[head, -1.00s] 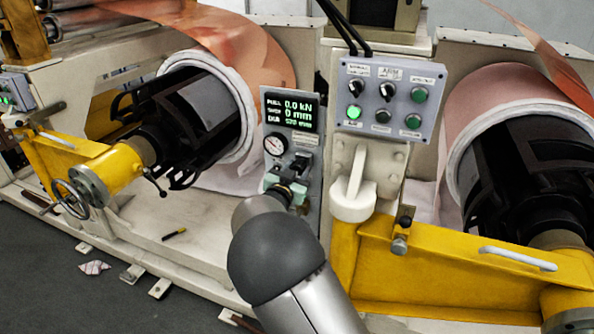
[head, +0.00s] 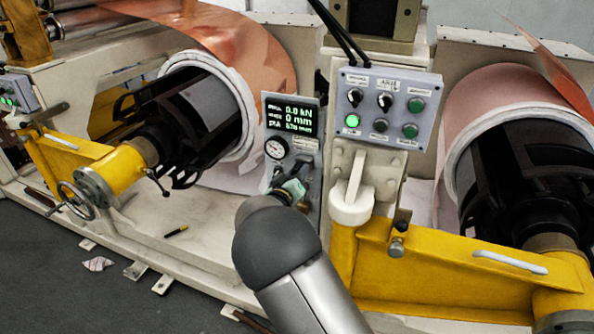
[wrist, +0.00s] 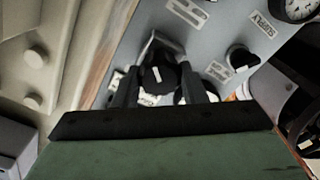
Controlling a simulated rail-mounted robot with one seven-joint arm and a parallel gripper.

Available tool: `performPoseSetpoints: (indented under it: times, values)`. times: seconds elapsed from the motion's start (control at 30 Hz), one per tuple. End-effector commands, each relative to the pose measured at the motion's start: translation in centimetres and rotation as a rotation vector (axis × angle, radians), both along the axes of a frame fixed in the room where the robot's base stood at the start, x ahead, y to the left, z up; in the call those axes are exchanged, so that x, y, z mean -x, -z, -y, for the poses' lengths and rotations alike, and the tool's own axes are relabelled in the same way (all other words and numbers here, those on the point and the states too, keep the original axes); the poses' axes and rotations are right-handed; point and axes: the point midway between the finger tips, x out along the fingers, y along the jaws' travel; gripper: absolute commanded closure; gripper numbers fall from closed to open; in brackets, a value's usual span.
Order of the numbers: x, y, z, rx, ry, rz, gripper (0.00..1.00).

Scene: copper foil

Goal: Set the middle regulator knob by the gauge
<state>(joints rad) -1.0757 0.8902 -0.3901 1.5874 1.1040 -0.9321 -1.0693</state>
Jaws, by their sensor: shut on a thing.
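In the wrist view my gripper (wrist: 160,74) is shut on a black round knob (wrist: 155,78) with a white pointer mark, on a grey panel. The fingers hide part of the knob and the label below it. A second black knob (wrist: 241,58) with a white mark stands apart to the right, near a label reading SUPPLY. The round gauge (wrist: 294,7) is cut off at the top right corner. In the head view the gauge (head: 276,149) has a white face under the green-lit display; its needle is too small to read. My gripper (head: 291,188) there is largely hidden by my arm.
A button box (head: 388,106) with a lit green button stands right of the panel (head: 311,150). A white bracket (head: 352,205) and yellow arm (head: 450,265) lie close to my arm's right. Copper foil rolls (head: 232,95) flank the column.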

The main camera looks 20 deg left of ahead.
Motion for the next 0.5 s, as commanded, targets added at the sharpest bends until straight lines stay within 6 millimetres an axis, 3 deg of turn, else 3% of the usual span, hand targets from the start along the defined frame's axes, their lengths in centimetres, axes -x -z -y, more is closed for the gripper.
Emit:
performPoseSetpoints:
  times: [0.5]
  values:
    - [0.03,0.09,-0.12,0.47,-0.001,-0.013,0.85]
